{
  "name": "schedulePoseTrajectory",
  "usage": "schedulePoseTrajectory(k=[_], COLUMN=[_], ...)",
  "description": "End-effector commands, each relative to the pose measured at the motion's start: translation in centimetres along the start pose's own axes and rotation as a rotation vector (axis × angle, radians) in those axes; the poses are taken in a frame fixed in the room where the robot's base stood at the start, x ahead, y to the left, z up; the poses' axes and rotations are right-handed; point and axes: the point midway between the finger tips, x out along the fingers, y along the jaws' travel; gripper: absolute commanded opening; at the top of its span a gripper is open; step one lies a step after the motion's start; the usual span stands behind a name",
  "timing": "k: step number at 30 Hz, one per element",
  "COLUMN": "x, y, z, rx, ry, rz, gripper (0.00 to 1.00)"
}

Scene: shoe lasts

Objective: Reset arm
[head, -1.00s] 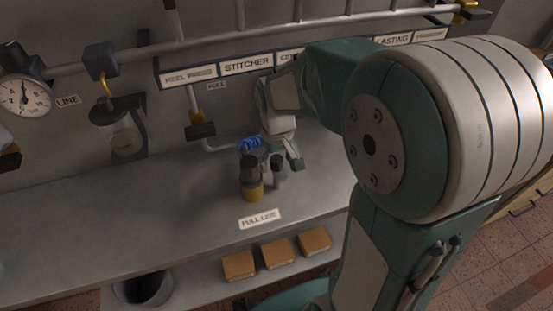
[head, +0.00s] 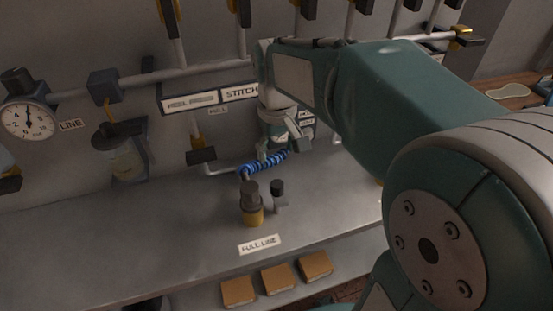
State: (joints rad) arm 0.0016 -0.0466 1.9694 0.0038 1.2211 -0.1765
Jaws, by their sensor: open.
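My gripper (head: 281,148) hangs at the end of my arm in the head view, above the back of the grey bench and in front of the wall. It is open and holds nothing that I can see. A yellow and dark grey cylindrical fitting (head: 252,208) stands upright on the bench below it. A smaller dark-topped grey piece (head: 278,196) stands just right of that fitting. A blue coiled hose (head: 262,164) lies right below the gripper; I cannot tell whether they touch. My arm covers the right side of the view.
The grey bench (head: 120,230) is clear at the left. A gauge (head: 28,120), a clear bowl (head: 122,158) and a pipe (head: 190,78) with valve handles line the wall.

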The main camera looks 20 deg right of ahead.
Motion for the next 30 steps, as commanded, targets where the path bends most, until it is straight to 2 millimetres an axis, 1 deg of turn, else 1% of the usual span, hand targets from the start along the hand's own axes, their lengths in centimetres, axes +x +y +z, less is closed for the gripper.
schedulePoseTrajectory(k=[14,17,20,24,30], x=[-0.1,-0.5,-1.3,-2.0,-2.2], y=[0.0,-0.1,-0.5,-1.0,-1.7], z=[0.1,0.8,2.5,5.7,9.9], rx=[0.001,0.008,0.027,0.063,0.114], ry=[0.001,0.025,0.081,0.185,0.334], rz=[0.000,0.004,0.014,0.028,0.042], gripper=[0.79,0.79,0.79,0.79,0.79])
